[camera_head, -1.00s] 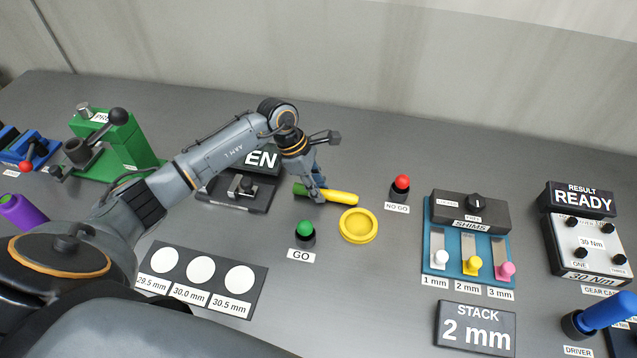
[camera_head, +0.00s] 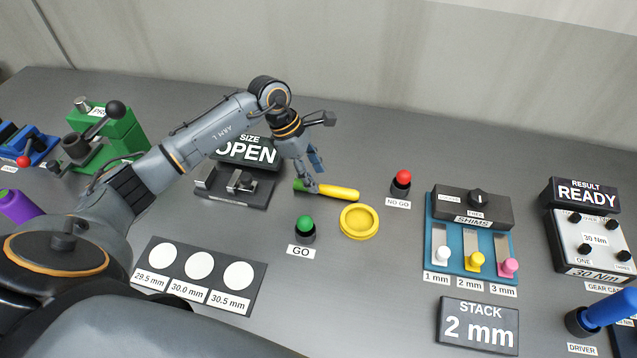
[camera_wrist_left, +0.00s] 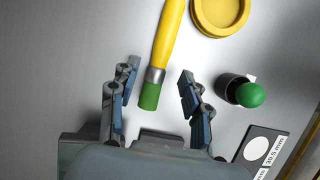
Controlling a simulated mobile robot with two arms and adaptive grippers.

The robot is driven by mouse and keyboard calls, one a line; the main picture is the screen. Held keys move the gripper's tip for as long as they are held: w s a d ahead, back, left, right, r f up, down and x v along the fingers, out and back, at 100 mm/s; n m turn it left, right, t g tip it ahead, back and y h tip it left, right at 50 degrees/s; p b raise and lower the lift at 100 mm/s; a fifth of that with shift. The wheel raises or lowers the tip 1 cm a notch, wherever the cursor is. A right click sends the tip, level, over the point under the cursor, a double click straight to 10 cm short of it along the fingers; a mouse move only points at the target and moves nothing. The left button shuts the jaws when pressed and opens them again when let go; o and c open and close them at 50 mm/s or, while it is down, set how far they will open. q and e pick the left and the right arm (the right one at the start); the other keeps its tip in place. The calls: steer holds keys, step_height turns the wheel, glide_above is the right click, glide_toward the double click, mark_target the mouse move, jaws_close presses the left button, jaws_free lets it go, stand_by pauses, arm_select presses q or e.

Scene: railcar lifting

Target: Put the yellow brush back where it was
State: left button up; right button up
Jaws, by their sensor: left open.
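The yellow brush (camera_head: 338,192) lies on the grey bench, its green bristle end (camera_head: 302,186) to the left and its yellow handle to the right. It lies just behind a round yellow dish (camera_head: 359,221). My left gripper (camera_head: 314,176) is open above the bristle end. In the left wrist view the brush (camera_wrist_left: 166,40) runs up from between the open fingers (camera_wrist_left: 158,88), with the green bristles (camera_wrist_left: 149,96) between the fingertips and the metal collar just beyond. The fingers appear apart from the brush. My right gripper is not in view.
A green GO button (camera_head: 305,226) stands in front of the brush and a red NO GO button (camera_head: 402,180) to its right. The SIZE OPEN gauge (camera_head: 240,178) is left of the gripper. The shims rack (camera_head: 470,235) stands right. Bare bench lies behind the brush.

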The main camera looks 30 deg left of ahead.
arm_select(q)
steer(key=b+v, duration=0.2)
steer(key=v, duration=0.5)
steer(key=shift+a+r, duration=0.2)
steer(key=shift+r, duration=0.1)
steer(key=shift+o, duration=0.3)
steer(key=shift+r, duration=0.25)
steer(key=g+y+b, duration=0.2)
steer(key=y, duration=0.5)
glide_toward(327, 187)
steer(key=x, duration=0.4)
steer(key=shift+s+d+b, duration=0.25)
steer(key=shift+s+b, duration=0.05)
steer(key=shift+a+f+p, duration=0.15)
steer(key=shift+f+p, duration=0.2)
steer(key=shift+f, duration=0.05)
steer(key=x, duration=0.1)
steer(key=p+x, duration=0.1)
steer(key=x, duration=0.1)
steer(key=shift+w+a+f, duration=0.25)
steer(key=shift+f, duration=0.1)
steer(key=shift+a+f, duration=0.1)
steer(key=shift+f, duration=0.25)
steer(key=shift+y, duration=0.3)
